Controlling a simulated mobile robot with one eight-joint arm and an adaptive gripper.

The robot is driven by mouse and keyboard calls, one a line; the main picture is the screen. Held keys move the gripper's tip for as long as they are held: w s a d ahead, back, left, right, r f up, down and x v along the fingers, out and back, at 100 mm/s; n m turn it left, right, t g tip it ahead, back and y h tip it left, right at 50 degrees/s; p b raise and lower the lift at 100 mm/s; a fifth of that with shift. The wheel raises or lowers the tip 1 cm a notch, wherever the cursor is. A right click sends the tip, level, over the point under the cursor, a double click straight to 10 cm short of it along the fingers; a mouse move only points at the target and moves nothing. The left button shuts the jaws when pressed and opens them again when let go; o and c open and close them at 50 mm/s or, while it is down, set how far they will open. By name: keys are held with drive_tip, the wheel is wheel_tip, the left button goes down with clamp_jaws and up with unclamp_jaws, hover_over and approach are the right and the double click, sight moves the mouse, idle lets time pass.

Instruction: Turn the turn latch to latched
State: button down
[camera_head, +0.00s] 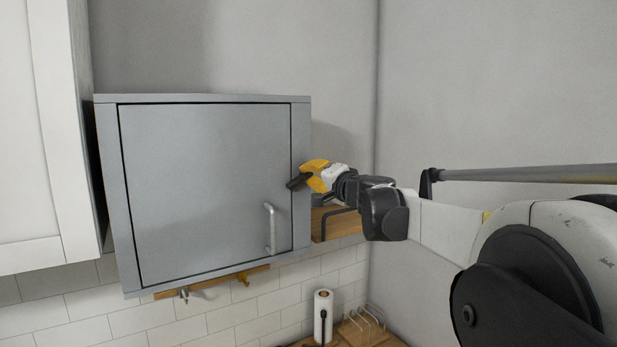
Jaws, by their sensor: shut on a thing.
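A grey wall cabinet (302,125) hangs at the left of the head view. Its door (200,190) sits flush in the frame and looks closed, with a pale vertical handle (270,228) at its lower right. My gripper (298,180), with yellow and dark parts, reaches in from the right to the cabinet's right frame, above the handle. It is shut on the turn latch at the door's edge. The fingers cover the latch, so its angle cannot be told.
A white cupboard (35,140) stands close on the left. A wooden strip with hooks (213,284) is below the cabinet, and a wooden shelf (335,223) is at its right. A paper towel roll (323,315) and a wire rack (365,322) stand lower down.

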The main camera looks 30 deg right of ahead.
drive_tip(key=m, duration=0.5)
drive_tip(key=shift+f+b, duration=0.2)
drive_tip(key=shift+b, duration=0.2)
idle(0.4)
drive_tip(key=c, duration=1.4)
unclamp_jaws()
drive_tip(key=s, duration=1.2)
drive_tip(key=shift+d, duration=0.25)
drive_tip(key=shift+f, duration=0.15)
